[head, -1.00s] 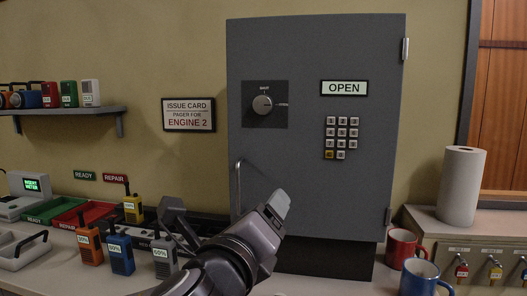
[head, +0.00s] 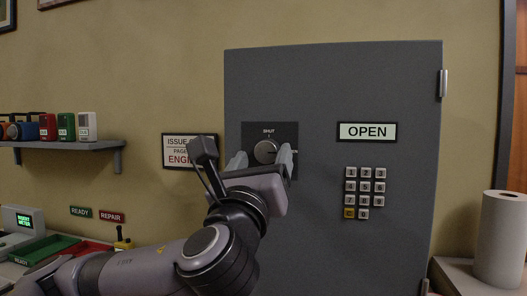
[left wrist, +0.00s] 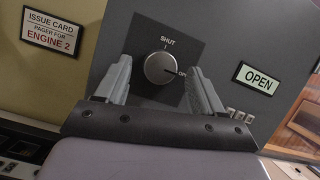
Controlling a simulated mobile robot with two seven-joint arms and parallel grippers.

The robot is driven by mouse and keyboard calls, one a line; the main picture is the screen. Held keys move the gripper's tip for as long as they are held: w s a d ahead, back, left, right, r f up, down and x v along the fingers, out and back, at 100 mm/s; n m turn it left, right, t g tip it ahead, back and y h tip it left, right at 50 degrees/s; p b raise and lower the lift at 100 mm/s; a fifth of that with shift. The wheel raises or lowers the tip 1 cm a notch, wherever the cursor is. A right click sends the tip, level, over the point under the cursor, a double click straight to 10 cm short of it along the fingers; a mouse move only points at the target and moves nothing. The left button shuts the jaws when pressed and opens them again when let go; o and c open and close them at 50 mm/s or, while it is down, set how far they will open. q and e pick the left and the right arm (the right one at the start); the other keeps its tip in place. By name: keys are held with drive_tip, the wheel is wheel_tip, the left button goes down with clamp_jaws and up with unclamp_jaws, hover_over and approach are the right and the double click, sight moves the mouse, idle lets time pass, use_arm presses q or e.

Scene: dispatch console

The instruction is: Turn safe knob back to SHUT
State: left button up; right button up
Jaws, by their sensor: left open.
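The safe knob (head: 267,151) is a round silver dial on a dark plate on the grey safe door (head: 330,85). A SHUT mark stands above it, and its pointer line aims to the right, toward the second mark. The sign (head: 367,131) beside it reads OPEN. My left gripper (head: 262,160) is open in front of the knob, one finger on each side. In the left wrist view the knob (left wrist: 160,67) shows between the two spread fingers (left wrist: 158,88); I cannot tell whether they touch it. My right gripper is not in view.
A keypad (head: 364,192) is on the door, right of the knob. An issue card sign (head: 178,150) hangs left of the safe, partly behind my left gripper. A shelf (head: 80,144) with radios is at left. A paper roll (head: 501,240) stands at lower right.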

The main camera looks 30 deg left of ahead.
use_arm(q)
drive_tip(key=shift+w+a+r, duration=0.15)
drive_tip(key=shift+w+r, duration=0.05)
drive_tip(key=shift+w, duration=0.3)
drive_tip(key=c, duration=1.1)
drive_tip(key=shift+o, duration=0.2)
